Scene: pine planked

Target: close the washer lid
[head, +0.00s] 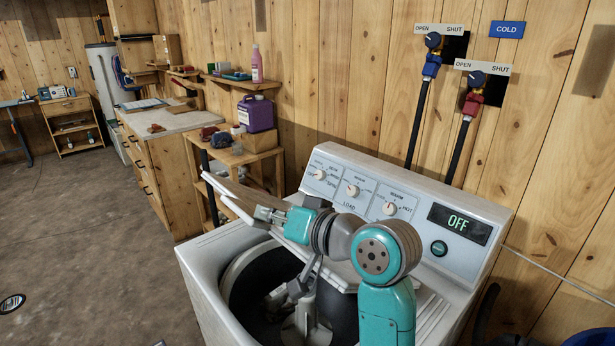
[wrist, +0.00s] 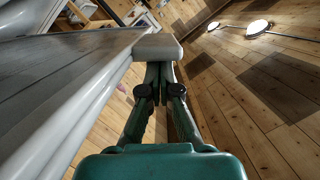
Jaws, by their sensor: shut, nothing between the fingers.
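The white washer (head: 195,258) stands against the wall with its tub opening showing. Its lid (head: 232,190) is raised and tilted above the opening, seen nearly edge-on in the head view. In the wrist view the lid's dark grey face and pale rim (wrist: 72,118) fill the left side. My gripper (wrist: 157,47) is shut and empty, with its pale fingertips right beside the lid's edge; I cannot tell whether they touch. In the head view my arm crosses in front of the lid, and the fingertips are hard to make out.
The control panel (head: 440,212) with dials and an OFF display rises at the washer's back. Two hoses (head: 420,120) hang from wall valves behind it. A wooden shelf with a purple jug (head: 256,114) stands to the left. The floor (head: 80,230) at left is mostly clear.

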